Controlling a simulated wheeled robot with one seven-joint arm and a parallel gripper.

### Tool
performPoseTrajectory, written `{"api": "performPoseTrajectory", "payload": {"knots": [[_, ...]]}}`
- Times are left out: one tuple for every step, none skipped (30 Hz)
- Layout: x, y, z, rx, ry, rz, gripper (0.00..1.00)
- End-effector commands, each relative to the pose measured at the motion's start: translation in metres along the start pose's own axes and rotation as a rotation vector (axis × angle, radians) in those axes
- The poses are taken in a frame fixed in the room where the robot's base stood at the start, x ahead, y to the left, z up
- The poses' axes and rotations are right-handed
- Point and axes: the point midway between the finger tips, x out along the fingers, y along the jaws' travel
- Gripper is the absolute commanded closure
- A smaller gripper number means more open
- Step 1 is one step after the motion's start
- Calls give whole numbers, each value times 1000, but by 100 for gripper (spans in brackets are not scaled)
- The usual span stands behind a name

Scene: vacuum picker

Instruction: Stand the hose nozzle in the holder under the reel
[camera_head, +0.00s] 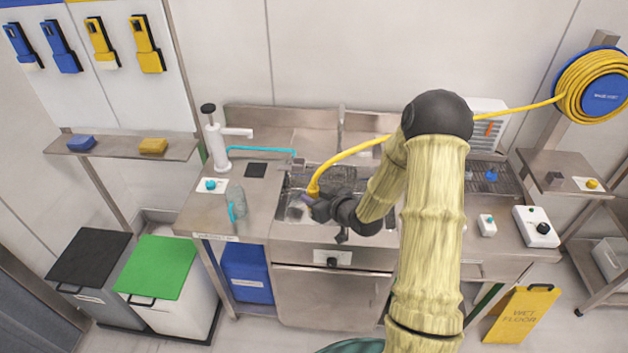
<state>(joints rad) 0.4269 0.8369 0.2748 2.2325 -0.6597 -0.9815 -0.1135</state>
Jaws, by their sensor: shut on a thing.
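The yellow hose (347,153) runs left from the reel (599,90) on the right wall, passes behind my arm, and bends down over the sink. Its nozzle end (313,190) is at my gripper (309,201). My gripper is shut on the nozzle above the left part of the sink; the fingers hide much of the nozzle. A small steel shelf (548,188) sits below the reel. It carries a dark block (553,173), which may be the holder, and a white plate with a yellow knob (591,184).
The sink (292,212) is below my gripper. A white pump dispenser (215,140) and a clear spray bottle (236,203) stand to its left. A white control box (537,227) is at the counter's right end. A yellow wet-floor sign (522,312) stands front right.

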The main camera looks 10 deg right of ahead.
Motion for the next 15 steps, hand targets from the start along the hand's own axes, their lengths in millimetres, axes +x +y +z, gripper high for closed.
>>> {"api": "performPoseTrajectory", "payload": {"knots": [[1, -4, 16, 14, -8, 17, 100], [1, -5, 24, 21, -9, 32, 100], [2, -7, 35, 30, -8, 52, 100], [2, -8, 43, 35, -10, 67, 100], [2, -10, 53, 43, -11, 84, 100], [2, -11, 66, 54, -10, 108, 100], [1, -12, 75, 59, -11, 126, 100], [1, -14, 85, 67, -10, 142, 100], [1, -16, 98, 76, -12, 165, 100], [0, -17, 107, 82, -13, 184, 100], [-1, -18, 116, 89, -11, 199, 100], [-2, -19, 128, 97, -11, 221, 100], [-3, -21, 136, 102, -11, 236, 100], [-3, -22, 145, 109, -10, 250, 100], [-5, -24, 157, 116, -10, 269, 100]]}}
